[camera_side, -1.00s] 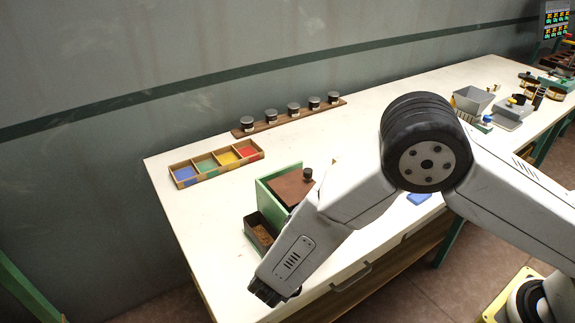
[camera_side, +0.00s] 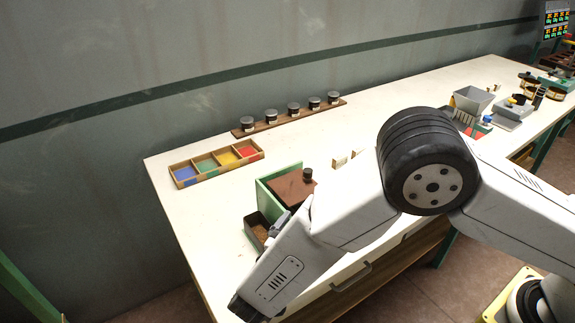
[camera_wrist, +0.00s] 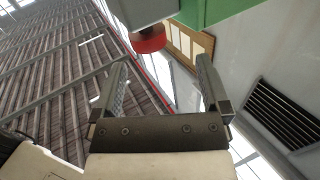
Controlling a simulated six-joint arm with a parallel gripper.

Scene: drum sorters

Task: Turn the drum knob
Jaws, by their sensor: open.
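The drum sorter is a green box (camera_side: 268,205) with a brown top (camera_side: 292,190) and a small black knob (camera_side: 307,174) on it, near the table's front edge. In the wrist view a red round knob (camera_wrist: 149,40) sits on a grey stub beside a green body (camera_wrist: 215,10); I take it to be the drum knob. It is hidden in the side view. My gripper (camera_wrist: 161,65) is open and empty, its fingers spread below the red knob in the picture, apart from it. In the side view my gripper (camera_side: 243,308) hangs off the table's front edge.
A dark tray (camera_side: 256,229) stands beside the green box, partly behind my arm. A grey bin (camera_side: 472,99) stands right. The white table's left part is clear.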

